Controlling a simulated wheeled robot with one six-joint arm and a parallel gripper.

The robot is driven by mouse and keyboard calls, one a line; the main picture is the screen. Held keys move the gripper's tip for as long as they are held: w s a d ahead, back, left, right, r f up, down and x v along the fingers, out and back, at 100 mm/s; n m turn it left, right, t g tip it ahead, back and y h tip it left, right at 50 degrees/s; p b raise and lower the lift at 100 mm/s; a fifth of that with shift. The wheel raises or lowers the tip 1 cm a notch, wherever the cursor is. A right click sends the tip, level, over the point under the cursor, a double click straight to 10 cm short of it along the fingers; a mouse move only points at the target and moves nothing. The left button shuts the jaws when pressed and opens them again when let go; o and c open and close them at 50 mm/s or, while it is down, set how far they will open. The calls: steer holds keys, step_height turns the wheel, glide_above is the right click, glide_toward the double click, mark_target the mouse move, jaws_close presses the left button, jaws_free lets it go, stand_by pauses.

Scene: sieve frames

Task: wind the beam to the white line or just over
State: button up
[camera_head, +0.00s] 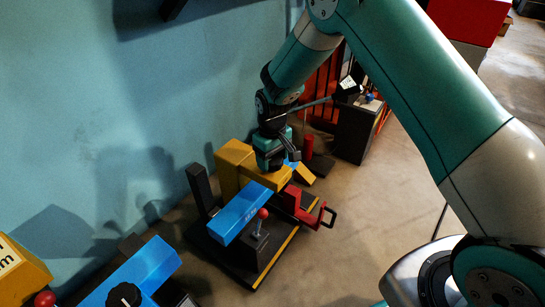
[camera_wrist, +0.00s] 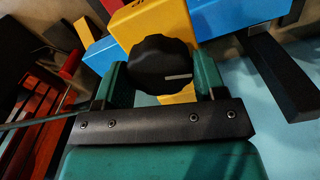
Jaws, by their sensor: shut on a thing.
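A blue beam (camera_head: 240,212) reaches forward from a yellow housing (camera_head: 232,165) on a dark base by the wall. It shows in part behind the yellow housing in the wrist view (camera_wrist: 216,16). My gripper (camera_head: 272,163) points down over the housing. In the wrist view its green fingers (camera_wrist: 163,78) are shut on a black ribbed knob (camera_wrist: 153,55), one on each side. The knob has a short pale mark on its face. My gripper hides the knob in the head view. I cannot make out a white line for the beam in either view.
A red-topped lever (camera_head: 263,214) and a red part with a handle (camera_head: 312,208) stand close around the beam. A second blue beam (camera_head: 138,268) with a black knob (camera_head: 124,295) is at lower left. Open floor (camera_head: 370,215) lies to the right.

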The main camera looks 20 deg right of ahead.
steer(key=shift+r, duration=0.1)
steer(key=m+p, duration=0.2)
steer(key=shift+r+p, duration=0.15)
steer(key=shift+p, duration=0.25)
steer(key=m+p, duration=0.2)
steer(key=shift+m+p, duration=0.3)
steer(key=shift+p, duration=0.1)
steer(key=m+p, duration=0.2)
steer(key=m, duration=0.1)
steer(key=shift+p, duration=0.4)
steer(key=shift+m+p, duration=0.9)
steer(key=shift+m, duration=1)
steer(key=shift+f, duration=0.2)
steer(key=o, duration=0.9)
